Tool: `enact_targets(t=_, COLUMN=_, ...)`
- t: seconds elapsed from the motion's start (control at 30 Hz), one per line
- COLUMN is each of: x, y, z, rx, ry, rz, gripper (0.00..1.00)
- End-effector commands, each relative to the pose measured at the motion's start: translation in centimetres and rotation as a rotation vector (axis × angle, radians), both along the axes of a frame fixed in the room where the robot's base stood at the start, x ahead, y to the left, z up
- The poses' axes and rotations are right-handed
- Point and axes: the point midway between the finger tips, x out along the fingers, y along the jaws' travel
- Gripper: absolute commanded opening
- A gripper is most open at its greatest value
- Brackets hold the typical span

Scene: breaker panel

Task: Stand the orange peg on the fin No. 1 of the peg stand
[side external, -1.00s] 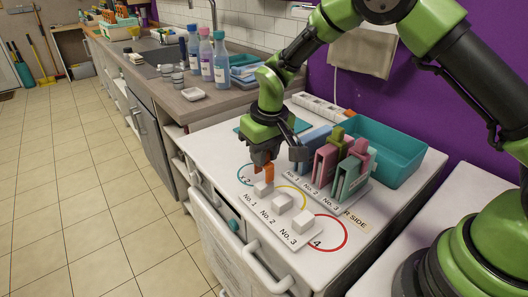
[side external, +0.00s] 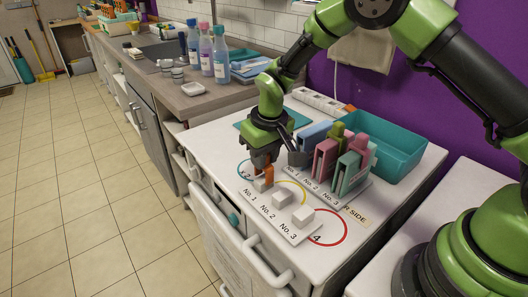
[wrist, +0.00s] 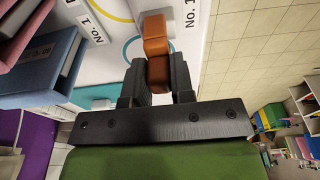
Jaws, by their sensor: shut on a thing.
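The orange peg (side external: 269,174) is held upright in my gripper (side external: 262,162), which is shut on it. The wrist view also shows the peg (wrist: 156,46) between the two dark fingers. The white peg stand (side external: 279,221) lies along the front of the worktop, with labels No. 1, No. 2 and No. 3. Fin No. 1 (side external: 260,186) is a small white block at the stand's far end. The peg's lower end overlaps this fin in the side view and partly hides it. I cannot tell whether the peg sits on the fin or just beside it.
Fins No. 2 (side external: 281,200) and No. 3 (side external: 303,219) are bare. Right of my gripper stands a rack of blue, pink and green upright pieces (side external: 350,172), close to the wrist. A teal bin (side external: 396,168) is behind it. Coloured rings mark the worktop.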

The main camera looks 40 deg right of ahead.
Motion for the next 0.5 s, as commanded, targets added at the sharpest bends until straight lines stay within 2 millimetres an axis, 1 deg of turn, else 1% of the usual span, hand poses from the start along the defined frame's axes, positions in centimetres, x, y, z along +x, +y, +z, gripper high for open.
enact_targets(t=0.5, x=0.0, y=0.0, z=-1.3, rx=0.000, ry=0.000, rz=-0.001, gripper=0.00)
